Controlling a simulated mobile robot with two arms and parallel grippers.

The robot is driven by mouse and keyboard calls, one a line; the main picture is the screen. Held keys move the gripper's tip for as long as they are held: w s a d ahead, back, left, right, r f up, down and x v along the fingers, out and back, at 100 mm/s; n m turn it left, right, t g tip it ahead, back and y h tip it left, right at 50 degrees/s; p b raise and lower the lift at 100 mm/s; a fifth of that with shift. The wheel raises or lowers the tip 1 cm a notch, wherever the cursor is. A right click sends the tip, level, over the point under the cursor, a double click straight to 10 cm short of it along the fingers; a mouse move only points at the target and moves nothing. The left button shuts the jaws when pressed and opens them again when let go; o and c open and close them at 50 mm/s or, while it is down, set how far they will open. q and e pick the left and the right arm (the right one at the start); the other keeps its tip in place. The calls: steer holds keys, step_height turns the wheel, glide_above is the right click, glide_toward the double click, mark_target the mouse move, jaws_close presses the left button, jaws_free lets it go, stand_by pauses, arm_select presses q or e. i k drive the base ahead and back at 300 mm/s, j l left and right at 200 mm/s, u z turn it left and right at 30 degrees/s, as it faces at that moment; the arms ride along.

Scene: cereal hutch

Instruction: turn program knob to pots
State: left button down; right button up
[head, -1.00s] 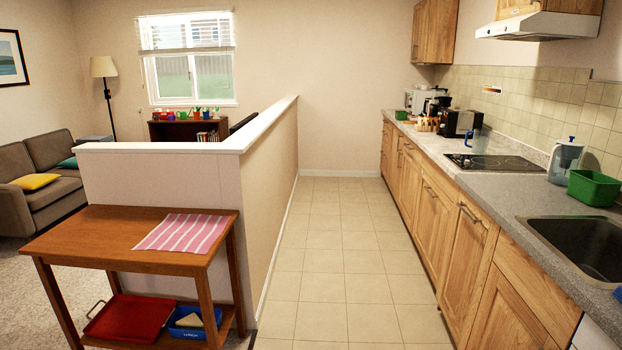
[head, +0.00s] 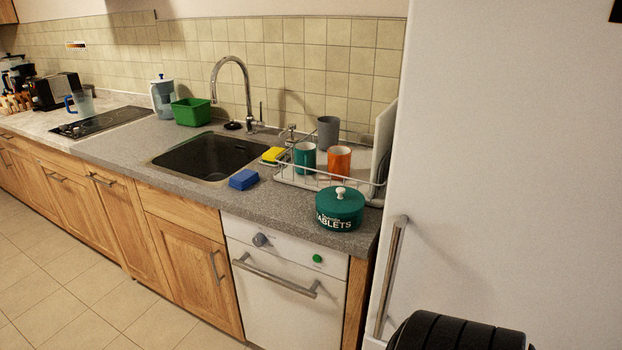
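The program knob (head: 260,240) is a round grey dial at the upper left of the white dishwasher front (head: 283,290). The markings around it are too small to read. A green round button (head: 317,258) sits to its right on the same panel. A metal bar handle (head: 275,276) runs below them, and the dishwasher door looks closed. Neither of my grippers shows in the head view.
A green tablets tin (head: 340,209) stands on the counter above the dishwasher. A dish rack (head: 312,181) with mugs and a sink (head: 207,157) are behind and left. A tall white fridge (head: 500,180) borders the right. The tiled floor (head: 150,322) in front is clear.

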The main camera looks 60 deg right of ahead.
mark_target(259, 239)
steer(key=z, duration=1.55)
